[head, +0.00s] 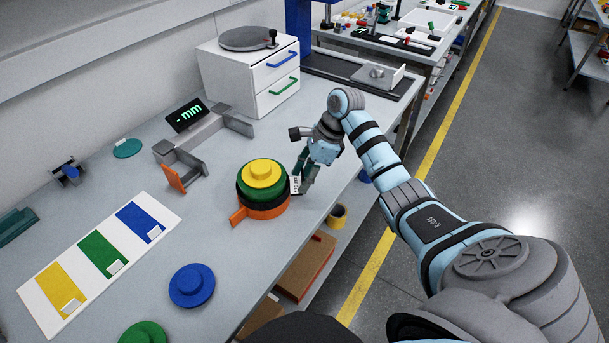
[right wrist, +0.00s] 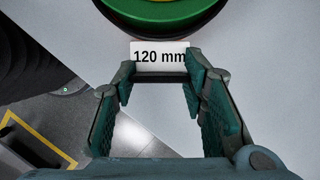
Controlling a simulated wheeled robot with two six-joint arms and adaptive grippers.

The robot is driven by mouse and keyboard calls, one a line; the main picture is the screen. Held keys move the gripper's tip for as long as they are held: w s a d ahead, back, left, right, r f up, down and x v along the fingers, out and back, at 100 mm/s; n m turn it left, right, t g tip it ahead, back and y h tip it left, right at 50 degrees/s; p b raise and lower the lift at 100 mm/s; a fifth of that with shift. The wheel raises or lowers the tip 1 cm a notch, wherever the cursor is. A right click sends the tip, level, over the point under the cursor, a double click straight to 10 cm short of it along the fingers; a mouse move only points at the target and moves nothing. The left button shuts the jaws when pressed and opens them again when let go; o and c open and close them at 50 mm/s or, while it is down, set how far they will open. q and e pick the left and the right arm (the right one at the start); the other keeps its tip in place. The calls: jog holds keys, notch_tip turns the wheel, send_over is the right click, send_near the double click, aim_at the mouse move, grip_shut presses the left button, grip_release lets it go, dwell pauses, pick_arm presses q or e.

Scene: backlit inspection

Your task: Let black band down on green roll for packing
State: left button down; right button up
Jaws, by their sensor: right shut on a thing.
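A stacked roll stands on the table: a yellow stepped top (head: 262,172), a green roll (head: 242,188) under it, and an orange base (head: 262,213) with a handle at its front left. The black band (head: 262,204) shows as a dark ring around the green roll, above the orange base. My right gripper (head: 299,184) is at the right side of the stack, shut on the black band's tab with a white "120 mm" label (right wrist: 160,57). The green roll (right wrist: 165,12) lies just beyond the label in the right wrist view. My left gripper is not in view.
A white board with yellow, green and blue fields (head: 98,262) lies left. A blue disc (head: 192,285) and a green disc (head: 143,333) lie in front. A gauge with a "mm" display (head: 187,115) and a white drawer cabinet (head: 238,78) stand behind.

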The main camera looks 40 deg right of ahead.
jog(key=o, duration=1)
jog(key=shift+o, duration=0.2)
jog(key=shift+d+r, duration=0.1)
jog(key=shift+r, duration=0.25)
jog(key=v, duration=0.6)
jog(key=shift+r, duration=0.4)
jog(key=shift+s+f, duration=0.1)
jog(key=shift+s, duration=0.05)
